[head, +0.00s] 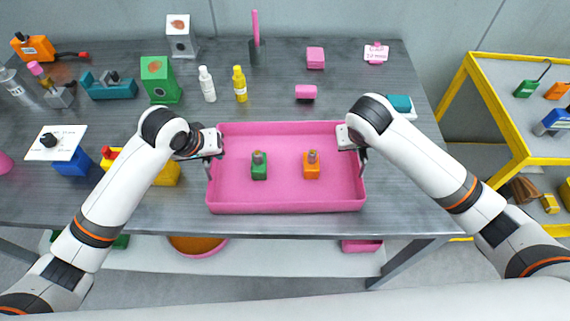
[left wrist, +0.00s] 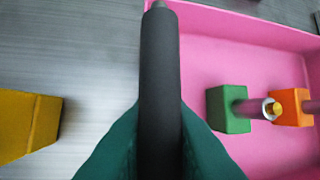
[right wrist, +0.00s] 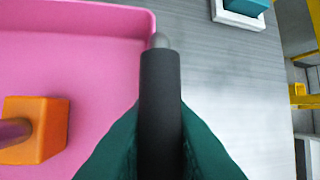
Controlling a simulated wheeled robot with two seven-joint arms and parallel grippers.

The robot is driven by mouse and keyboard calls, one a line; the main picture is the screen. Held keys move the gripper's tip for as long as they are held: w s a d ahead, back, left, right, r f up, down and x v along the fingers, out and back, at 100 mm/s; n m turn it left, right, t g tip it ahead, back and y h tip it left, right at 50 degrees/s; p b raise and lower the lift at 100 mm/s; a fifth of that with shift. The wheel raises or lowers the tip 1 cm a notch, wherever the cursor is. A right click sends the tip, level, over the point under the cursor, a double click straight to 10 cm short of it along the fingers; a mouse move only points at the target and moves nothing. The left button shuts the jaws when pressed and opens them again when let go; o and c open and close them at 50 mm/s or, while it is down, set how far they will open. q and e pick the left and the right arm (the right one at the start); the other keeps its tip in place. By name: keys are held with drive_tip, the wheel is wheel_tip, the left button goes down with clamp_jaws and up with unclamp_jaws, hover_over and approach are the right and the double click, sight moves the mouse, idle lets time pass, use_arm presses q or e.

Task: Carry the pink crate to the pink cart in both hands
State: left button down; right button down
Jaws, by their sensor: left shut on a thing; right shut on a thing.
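The pink crate (head: 285,206) is near the front edge of the grey table, between my two grippers. It holds a green block (head: 259,170) and an orange block (head: 312,170), each with a peg on top. My left gripper (head: 209,158) is shut on a dark handle (left wrist: 160,65) at the crate's left wall. My right gripper (head: 361,155) is shut on a matching dark handle (right wrist: 161,90) at the right wall. The crate looks level; I cannot tell whether it touches the table. No pink cart is recognisable.
A yellow block (head: 168,173) is left of the crate. A teal item (head: 400,104) is behind my right forearm, and a pink block (head: 305,93) lies behind the crate. A yellow-framed rack (head: 497,112) stands right, past a gap of floor. Bottles and boxes crowd the back left.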

use_arm(q)
drive_tip(key=shift+r, duration=0.2)
use_arm(e)
drive_tip(key=shift+r, duration=0.15)
